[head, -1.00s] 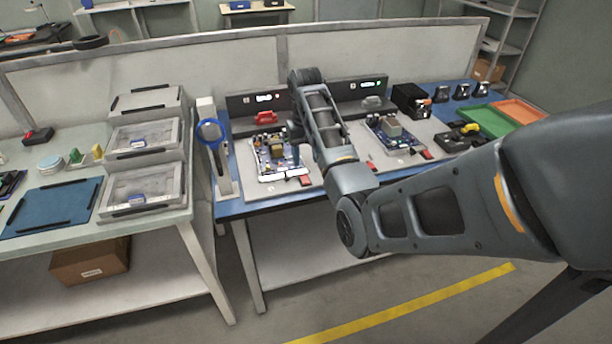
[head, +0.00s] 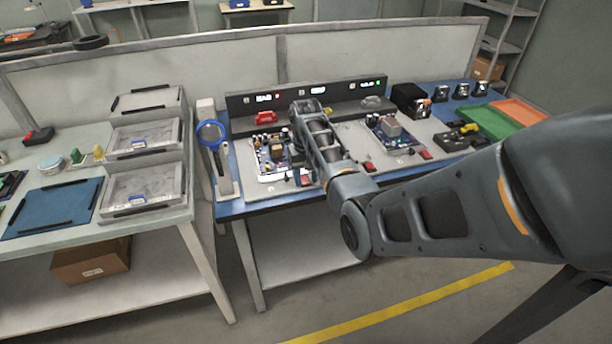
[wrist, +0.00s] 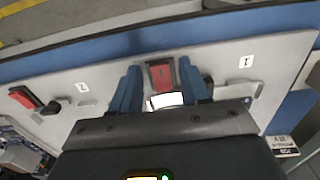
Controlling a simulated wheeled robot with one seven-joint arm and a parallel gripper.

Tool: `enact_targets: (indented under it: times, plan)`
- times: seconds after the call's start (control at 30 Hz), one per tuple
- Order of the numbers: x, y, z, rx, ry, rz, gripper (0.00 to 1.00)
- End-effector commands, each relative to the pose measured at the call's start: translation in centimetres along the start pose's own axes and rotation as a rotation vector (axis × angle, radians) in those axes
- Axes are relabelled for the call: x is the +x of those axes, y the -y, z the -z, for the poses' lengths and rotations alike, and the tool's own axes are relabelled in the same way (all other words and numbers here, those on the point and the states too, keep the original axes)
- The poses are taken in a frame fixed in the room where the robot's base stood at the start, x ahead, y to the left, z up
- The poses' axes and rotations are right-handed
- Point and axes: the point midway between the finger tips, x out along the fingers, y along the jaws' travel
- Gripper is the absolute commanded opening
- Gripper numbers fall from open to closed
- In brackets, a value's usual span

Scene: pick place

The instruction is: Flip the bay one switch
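The bay one switch is a small red rocker (wrist: 161,74) near the panel's front edge, close to the printed "1" label (wrist: 246,61). It also shows as a red spot (head: 305,180) in front of the left circuit board (head: 272,153). In the wrist view my gripper (wrist: 159,67) has its two blue fingers apart, one on each side of the switch, with nothing held. I cannot tell whether the fingers touch it or how high they are. In the head view my arm hides most of the gripper. Whether the switch is on or off is unclear.
A second red switch (wrist: 22,97) sits by the "2" label (wrist: 82,87); the right circuit board (head: 390,133) is behind it. A blue magnifier (head: 211,134) stands left of the panel. A dark console with lit displays (head: 264,97) runs along the back.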

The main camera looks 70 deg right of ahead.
Motion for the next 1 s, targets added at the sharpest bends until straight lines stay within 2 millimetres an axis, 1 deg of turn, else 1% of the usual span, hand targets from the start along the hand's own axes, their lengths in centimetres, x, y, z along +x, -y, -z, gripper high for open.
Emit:
enact_targets:
  times: [0.03, 0.07, 0.4, 0.47, 0.67, 1.0]
  plan:
    - [0.00, 0.00, 0.00, 0.000, 0.000, 0.000, 0.40]
    - [-0.01, 0.00, 0.00, 0.000, 0.000, 0.000, 0.37]
    - [-0.02, -0.01, 0.00, 0.000, 0.000, 0.000, 0.05]
    - [-0.02, -0.01, 0.00, 0.000, 0.000, 0.000, 0.00]
    - [-0.02, -0.01, 0.11, 0.001, 0.012, 0.000, 0.00]
    - [0.06, -0.02, 0.83, 0.001, 0.197, -0.001, 0.00]
